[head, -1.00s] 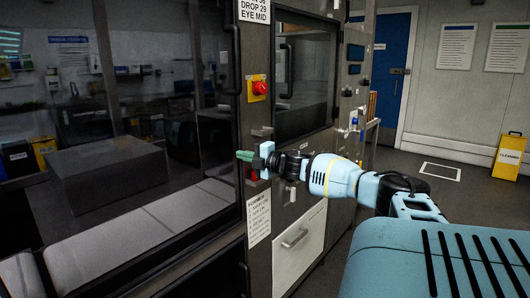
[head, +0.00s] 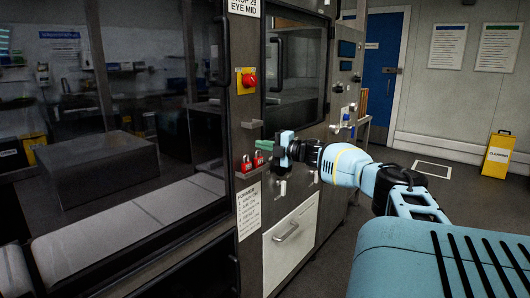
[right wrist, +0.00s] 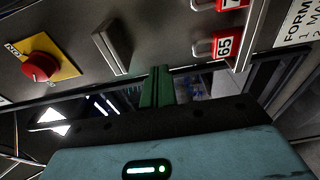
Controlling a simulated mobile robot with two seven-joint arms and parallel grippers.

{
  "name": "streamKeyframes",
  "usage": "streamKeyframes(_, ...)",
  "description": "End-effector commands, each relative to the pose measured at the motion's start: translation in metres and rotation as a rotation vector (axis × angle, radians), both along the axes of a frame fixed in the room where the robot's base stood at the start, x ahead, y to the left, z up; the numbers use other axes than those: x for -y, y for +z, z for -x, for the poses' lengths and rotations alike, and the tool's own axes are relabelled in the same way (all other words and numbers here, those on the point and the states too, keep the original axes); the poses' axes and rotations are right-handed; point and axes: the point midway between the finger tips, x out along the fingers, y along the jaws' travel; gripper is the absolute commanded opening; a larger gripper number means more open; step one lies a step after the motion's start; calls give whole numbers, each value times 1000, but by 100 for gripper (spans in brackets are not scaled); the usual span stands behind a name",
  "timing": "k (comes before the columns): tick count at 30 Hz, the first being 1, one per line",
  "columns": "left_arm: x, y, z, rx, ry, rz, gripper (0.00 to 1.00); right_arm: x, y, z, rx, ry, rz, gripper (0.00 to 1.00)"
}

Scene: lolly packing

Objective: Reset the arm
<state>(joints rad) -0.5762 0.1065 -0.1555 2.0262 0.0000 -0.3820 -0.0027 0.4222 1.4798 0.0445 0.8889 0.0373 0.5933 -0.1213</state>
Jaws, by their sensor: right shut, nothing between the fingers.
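My right arm reaches in from the right in the head view. My right gripper (head: 264,146) has green fingers, which are shut with nothing between them. It is in front of the grey machine post, just right of two red padlocks (head: 247,164). In the right wrist view the shut green fingers (right wrist: 157,86) point at the machine front. A red padlock (right wrist: 226,45) hangs on the right there, apart from the fingers. My left gripper is not in view.
A red knob on a yellow plate (head: 247,80) sits on the post above the padlocks; it also shows in the right wrist view (right wrist: 40,67). A glass-fronted machine fills the left. A white drawer (head: 291,244) is below. Open floor and a yellow sign (head: 498,155) lie right.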

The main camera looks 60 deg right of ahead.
Motion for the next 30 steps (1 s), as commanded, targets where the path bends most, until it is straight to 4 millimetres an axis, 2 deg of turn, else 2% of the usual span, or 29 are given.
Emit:
streamKeyframes(1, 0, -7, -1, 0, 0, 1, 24, 4, -5, 1, -5, -1, 3, 0)
streamKeyframes(9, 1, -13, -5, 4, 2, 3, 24, 14, -1, 8, -1, -1, 1, 0)
streamKeyframes(24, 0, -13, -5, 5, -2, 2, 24, 14, 0, 8, -1, 0, -2, 0)
streamKeyframes(27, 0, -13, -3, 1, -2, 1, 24, 10, -15, 6, -13, 4, -17, 0)
streamKeyframes(29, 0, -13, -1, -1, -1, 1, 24, 5, -35, 4, -32, 7, -40, 0)
streamKeyframes(30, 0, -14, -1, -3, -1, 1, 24, 0, -52, 2, -49, 8, -59, 0)
